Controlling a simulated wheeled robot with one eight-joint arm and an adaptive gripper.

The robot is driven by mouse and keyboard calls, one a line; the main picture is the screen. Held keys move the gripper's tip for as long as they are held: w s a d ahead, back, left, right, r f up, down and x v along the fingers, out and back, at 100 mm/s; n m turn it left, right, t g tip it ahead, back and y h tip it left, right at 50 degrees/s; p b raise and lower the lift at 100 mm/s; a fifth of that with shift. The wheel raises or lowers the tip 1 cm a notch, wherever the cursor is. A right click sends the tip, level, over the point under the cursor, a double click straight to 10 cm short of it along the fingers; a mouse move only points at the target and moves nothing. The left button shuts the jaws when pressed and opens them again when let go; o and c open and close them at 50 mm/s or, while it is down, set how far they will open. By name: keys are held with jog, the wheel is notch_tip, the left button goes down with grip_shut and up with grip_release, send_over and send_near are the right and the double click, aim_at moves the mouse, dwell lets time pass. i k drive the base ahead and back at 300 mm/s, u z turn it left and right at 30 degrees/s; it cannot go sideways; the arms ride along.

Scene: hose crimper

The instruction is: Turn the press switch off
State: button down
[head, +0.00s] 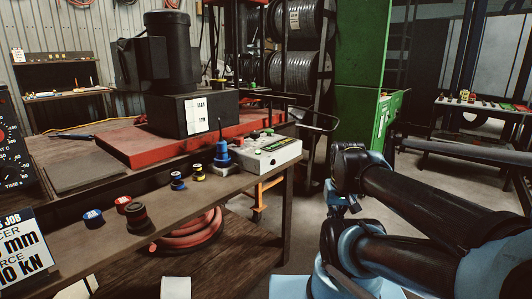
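A white control box (268,153) sits near the right end of the workbench, with a green and yellow label on its front and small knobs or buttons on top. Which of these is the press switch, and its setting, are too small to tell. My arm (420,205), dark links with blue joints, is folded at the right, apart from the box with a gap between. I cannot make out gripper fingers in this view. The black press-like machine (172,70) stands on a red base (125,142) behind the box.
A blue upright tool (222,155) stands just left of the box. Several small spools and dies, including a dark one (137,217), line the bench's front edge (75,262). A green column (362,75) stands behind my arm. Open floor lies between bench and arm.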

aim_at(238, 141)
jog(key=z, duration=1.15)
jog(key=k, duration=0.55)
jog(key=u, duration=1.15)
